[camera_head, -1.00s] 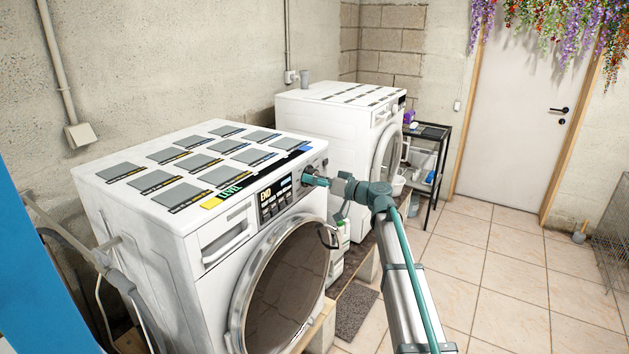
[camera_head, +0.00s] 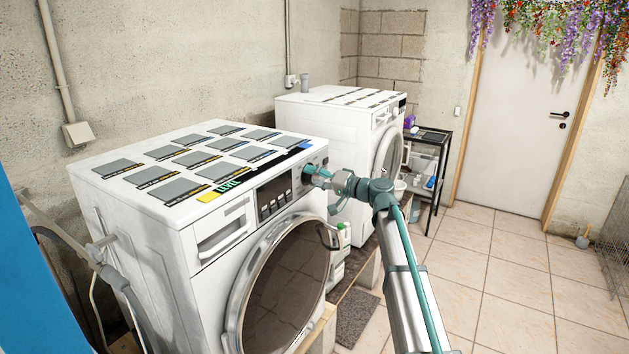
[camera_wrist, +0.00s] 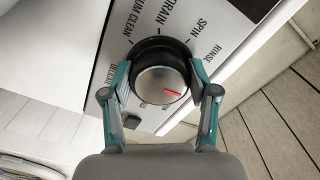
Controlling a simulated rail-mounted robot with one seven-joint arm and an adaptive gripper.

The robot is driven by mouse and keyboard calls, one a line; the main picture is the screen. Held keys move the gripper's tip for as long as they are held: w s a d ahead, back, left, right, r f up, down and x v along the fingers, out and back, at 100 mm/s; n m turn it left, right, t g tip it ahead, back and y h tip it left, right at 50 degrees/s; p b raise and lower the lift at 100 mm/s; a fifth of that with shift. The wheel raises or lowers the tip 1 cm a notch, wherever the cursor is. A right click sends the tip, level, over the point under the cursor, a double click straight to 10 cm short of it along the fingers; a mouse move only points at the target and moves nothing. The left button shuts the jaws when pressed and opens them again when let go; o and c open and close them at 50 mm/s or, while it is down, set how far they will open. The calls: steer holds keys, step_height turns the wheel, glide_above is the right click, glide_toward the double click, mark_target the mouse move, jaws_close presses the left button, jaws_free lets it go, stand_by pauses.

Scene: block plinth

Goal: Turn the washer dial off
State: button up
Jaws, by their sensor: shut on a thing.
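The washer (camera_head: 187,238) is the near white machine, with a front panel and a round glass door. Its dial (camera_wrist: 160,75) is a black-rimmed silver knob with a red mark pointing right in the wrist view. Labels such as SPIN, RINSE and DRAIN surround it. My gripper (camera_wrist: 158,86) is shut on the dial, one teal finger on each side. In the head view my gripper (camera_head: 312,176) reaches the panel's right end and hides most of the dial. The washer's display (camera_head: 274,190) is dark.
A second white machine (camera_head: 330,122) stands behind the washer. A black shelf rack (camera_head: 440,160) is beyond it. Bottles (camera_head: 338,262) stand between the machines, close to my arm. The tiled floor at right (camera_head: 500,270) is clear.

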steer(key=shift+m, duration=0.4)
steer(key=o, duration=1.2)
steer(key=shift+c, duration=0.2)
steer(key=v, duration=1.2)
